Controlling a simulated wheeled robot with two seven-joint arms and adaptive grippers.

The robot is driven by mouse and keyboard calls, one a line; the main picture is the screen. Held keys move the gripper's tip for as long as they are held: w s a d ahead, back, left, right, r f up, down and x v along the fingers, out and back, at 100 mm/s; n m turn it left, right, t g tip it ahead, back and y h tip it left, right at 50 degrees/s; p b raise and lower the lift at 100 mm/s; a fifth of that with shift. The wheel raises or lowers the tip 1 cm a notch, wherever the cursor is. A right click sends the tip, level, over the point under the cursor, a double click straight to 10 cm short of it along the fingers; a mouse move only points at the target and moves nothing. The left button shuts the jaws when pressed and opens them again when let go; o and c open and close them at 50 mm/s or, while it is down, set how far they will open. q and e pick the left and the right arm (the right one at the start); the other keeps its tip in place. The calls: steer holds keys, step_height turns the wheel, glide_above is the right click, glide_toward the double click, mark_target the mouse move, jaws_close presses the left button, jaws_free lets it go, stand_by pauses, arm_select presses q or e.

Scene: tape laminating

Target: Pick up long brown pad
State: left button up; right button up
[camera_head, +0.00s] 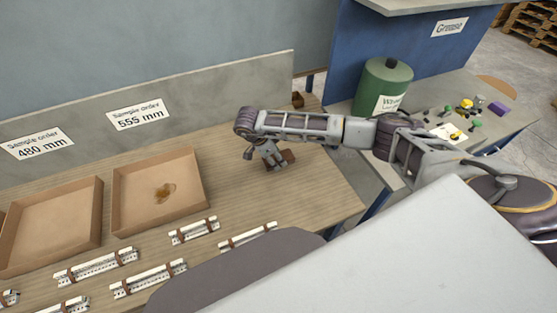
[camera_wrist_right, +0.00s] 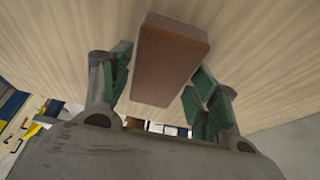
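A brown pad (camera_head: 289,156) lies on the wooden table, partly hidden by my right gripper (camera_head: 272,160) in the head view. In the right wrist view the brown pad (camera_wrist_right: 170,55) is a long block between the two green-padded fingers of my right gripper (camera_wrist_right: 163,80). The fingers are spread, with a narrow gap showing beside the pad; whether either one touches it is unclear. My left gripper is not in view.
A small brown piece (camera_head: 297,99) sits near the table's back edge. Two cardboard trays (camera_head: 205,193) (camera_head: 50,262) and several white rail parts with brown ends (camera_head: 195,230) lie to the left. A green canister (camera_head: 382,82) stands on the side bench.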

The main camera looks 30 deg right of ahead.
mark_target(275, 159)
steer(key=c, duration=0.5)
steer(key=shift+r, duration=0.1)
steer(key=shift+c, duration=0.2)
step_height(275, 159, up, 10)
steer(key=shift+b, duration=0.45)
